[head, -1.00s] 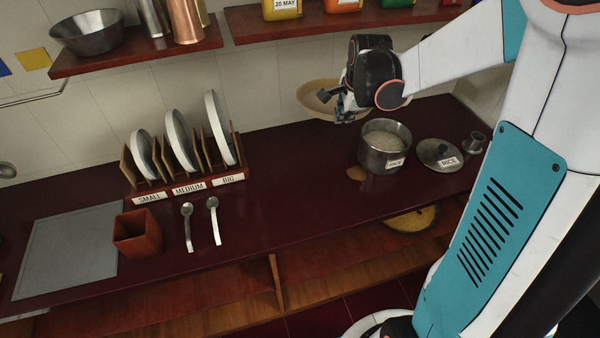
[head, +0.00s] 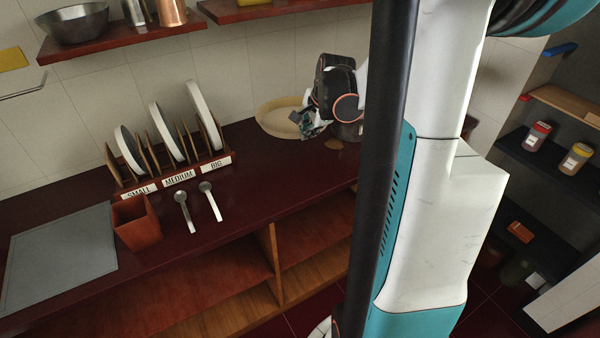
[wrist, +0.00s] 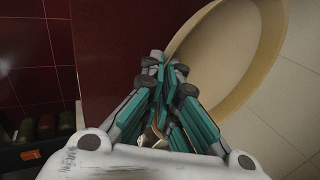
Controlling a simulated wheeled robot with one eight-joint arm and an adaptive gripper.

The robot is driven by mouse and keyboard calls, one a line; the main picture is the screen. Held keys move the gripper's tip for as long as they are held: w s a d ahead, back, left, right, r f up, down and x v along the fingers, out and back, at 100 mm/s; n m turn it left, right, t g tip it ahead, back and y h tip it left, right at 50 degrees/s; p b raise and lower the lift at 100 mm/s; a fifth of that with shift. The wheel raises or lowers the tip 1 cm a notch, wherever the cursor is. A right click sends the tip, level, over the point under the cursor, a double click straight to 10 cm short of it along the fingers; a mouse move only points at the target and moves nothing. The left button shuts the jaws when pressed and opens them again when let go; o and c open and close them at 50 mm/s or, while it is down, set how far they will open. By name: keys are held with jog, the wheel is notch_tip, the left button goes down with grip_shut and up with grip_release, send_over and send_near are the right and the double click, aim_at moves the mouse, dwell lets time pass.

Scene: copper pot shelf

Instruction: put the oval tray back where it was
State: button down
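The oval tray (head: 272,118) is tan and shallow with a raised rim. In the head view it is at the back of the dark red counter, against the tiled wall; I cannot tell whether it touches the counter. My gripper (head: 306,124) is at the tray's right end. In the wrist view the tray (wrist: 217,62) fills the upper right, and my gripper's teal fingers (wrist: 165,68) are close together on its rim. The exact contact is partly hidden by the fingers.
A plate rack (head: 190,172) with several upright plates stands left of the tray. Two spoons (head: 210,201), a terracotta square pot (head: 137,222) and a grey mat (head: 60,255) lie farther left. A metal pot (head: 347,131) is mostly hidden behind my arm. Wall shelves (head: 130,38) hang above.

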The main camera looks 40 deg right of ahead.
aim_at(305, 174)
notch_tip(305, 174, down, 15)
jog(key=b, duration=0.5)
jog(key=shift+f, duration=0.15)
jog(key=shift+f, duration=0.2)
jog(key=c, duration=2.1)
grip_release()
jog(key=shift+r, duration=0.2)
jog(key=p+v, duration=0.4)
jog(key=v, duration=0.8)
jog(key=shift+w+a, duration=0.1)
